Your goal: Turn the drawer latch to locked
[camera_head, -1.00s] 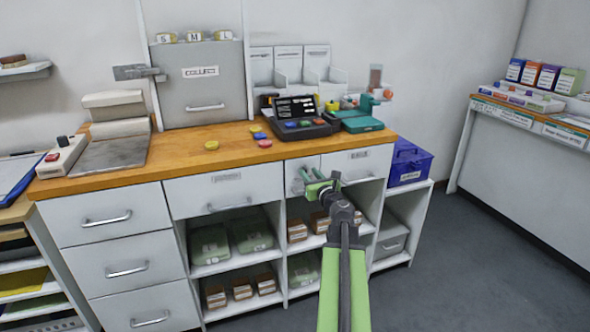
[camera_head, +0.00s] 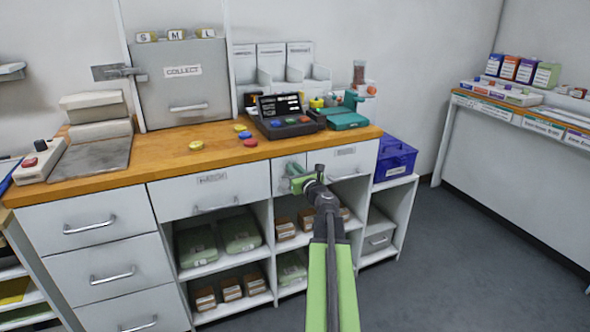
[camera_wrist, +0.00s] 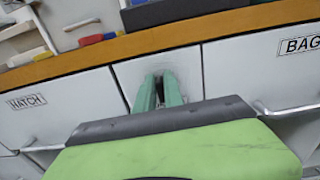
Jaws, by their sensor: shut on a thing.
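My gripper (camera_head: 288,171) reaches the narrow white panel (camera_head: 279,181) between two counter drawers. In the wrist view its two teal fingers (camera_wrist: 159,82) point at this panel (camera_wrist: 190,62) and are shut on a small dark part between their tips, which I take to be the drawer latch (camera_wrist: 158,73). The fingers hide most of it, so its angle cannot be told. The drawer labelled HATCH (camera_wrist: 60,105) is on the left and the drawer labelled BAG (camera_wrist: 260,65) on the right. Both look closed.
Bar handles stick out from the HATCH drawer (camera_head: 214,208) and the BAG drawer (camera_wrist: 290,109) beside my gripper. The wooden counter edge (camera_head: 205,165) is just above. Open shelves with brown boxes (camera_head: 285,228) lie below. A blue box (camera_head: 396,160) stands at the right.

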